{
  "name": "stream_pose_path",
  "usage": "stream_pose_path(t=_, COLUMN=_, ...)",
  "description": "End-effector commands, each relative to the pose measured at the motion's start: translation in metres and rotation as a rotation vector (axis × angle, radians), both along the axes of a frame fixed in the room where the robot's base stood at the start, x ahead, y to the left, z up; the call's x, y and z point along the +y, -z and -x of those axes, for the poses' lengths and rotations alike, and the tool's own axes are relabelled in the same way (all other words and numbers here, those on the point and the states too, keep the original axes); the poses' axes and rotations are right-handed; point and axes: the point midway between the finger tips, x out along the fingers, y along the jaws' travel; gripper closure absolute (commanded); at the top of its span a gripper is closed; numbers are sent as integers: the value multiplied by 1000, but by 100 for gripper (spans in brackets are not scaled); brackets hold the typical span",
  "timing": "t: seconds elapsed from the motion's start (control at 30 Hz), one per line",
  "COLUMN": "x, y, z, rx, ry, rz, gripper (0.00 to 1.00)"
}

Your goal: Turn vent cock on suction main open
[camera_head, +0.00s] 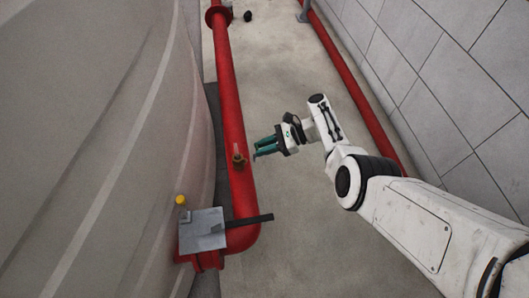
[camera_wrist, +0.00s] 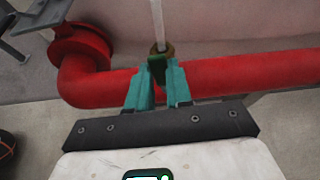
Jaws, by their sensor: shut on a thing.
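The vent cock (camera_head: 239,160) is a small brass fitting on top of the red suction main (camera_head: 229,100). In the wrist view the brass cock (camera_wrist: 166,49) stands on the red pipe (camera_wrist: 250,73), with a dark green handle (camera_wrist: 157,67) on its near side. My gripper (camera_head: 257,150) comes at the cock from the right in the head view. In the wrist view its teal fingers (camera_wrist: 157,80) are closed on the green handle from both sides. The fingers hide the handle's lower part.
A grey box with a dark lever (camera_head: 203,230) and a yellow knob (camera_head: 181,200) sits by the pipe's bend. A large pale curved wall (camera_head: 100,140) is at left. Another red pipe (camera_head: 350,80) runs along the tiled wall. Bare floor (camera_head: 285,75) lies between the pipes.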

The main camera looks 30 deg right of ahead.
Motion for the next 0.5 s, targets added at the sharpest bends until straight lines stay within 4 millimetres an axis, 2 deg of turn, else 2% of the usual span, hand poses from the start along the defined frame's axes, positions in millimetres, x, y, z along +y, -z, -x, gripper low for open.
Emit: stream_pose_path(t=0.5, x=-2, y=-3, z=-6, rx=74, ry=1, rz=-29, gripper=100)
